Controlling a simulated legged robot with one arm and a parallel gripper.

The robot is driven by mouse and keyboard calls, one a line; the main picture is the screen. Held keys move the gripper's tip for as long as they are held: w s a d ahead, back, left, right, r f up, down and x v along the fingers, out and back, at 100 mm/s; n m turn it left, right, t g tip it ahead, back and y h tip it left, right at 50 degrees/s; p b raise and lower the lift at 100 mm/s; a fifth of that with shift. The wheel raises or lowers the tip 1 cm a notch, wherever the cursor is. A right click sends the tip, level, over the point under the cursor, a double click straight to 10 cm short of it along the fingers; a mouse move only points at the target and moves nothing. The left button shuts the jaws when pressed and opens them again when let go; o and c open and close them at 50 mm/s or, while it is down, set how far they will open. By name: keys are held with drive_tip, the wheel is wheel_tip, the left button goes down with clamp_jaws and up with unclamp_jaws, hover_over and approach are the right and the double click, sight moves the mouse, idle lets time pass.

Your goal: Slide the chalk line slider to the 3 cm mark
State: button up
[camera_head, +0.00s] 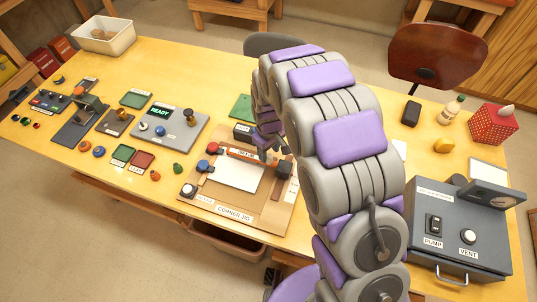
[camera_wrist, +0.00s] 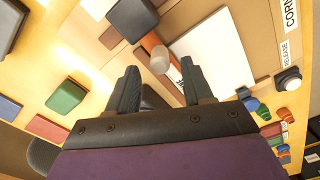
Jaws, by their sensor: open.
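The corner jig (camera_head: 236,211) is a tan board with a white sheet (camera_head: 237,175) on it. A brown-orange bar (camera_head: 236,152) crosses its far side and bears a small white label I cannot read. In the wrist view, a round grey knob (camera_wrist: 160,58), perhaps the chalk line slider, sits at the bar (camera_wrist: 152,41). My gripper (camera_wrist: 160,74) is open and empty, its dark fingertips to either side of the knob in the picture. I cannot tell its height above the knob. In the head view my arm partly hides the bar's right end; no 3 cm mark is readable.
Red (camera_head: 213,147) and blue (camera_head: 202,165) knobs stand at the jig's left side, with a round release button (camera_head: 188,189) near its front-left corner. A grey READY panel (camera_head: 172,126) lies left. A pump box (camera_head: 461,231) stands right. A dark block (camera_head: 243,131) sits behind the jig.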

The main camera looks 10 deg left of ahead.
wheel_tip(320, 180, up, 13)
drive_tip(key=p, duration=0.1)
drive_tip(key=shift+r, duration=0.15)
idle(0.5)
drive_tip(key=s+d+r+m, duration=0.35)
drive_tip(key=s+d, duration=0.25)
drive_tip(key=d, duration=0.2)
drive_tip(key=s+d+r+m, duration=0.2)
drive_tip(key=s+d+r, duration=0.3)
drive_tip(key=s+d, duration=0.3)
drive_tip(key=s+d+m+g+b, duration=0.1)
drive_tip(key=s+d, duration=0.3)
drive_tip(key=s, duration=0.4)
drive_tip(key=s+d+m, duration=0.4)
drive_tip(key=s, duration=0.5)
drive_tip(key=shift+s+f+g+b, duration=0.2)
drive_tip(key=shift+s+g+b, duration=0.1)
drive_tip(key=shift+g+b, duration=0.1)
drive_tip(key=shift+m, duration=0.25)
idle(0.4)
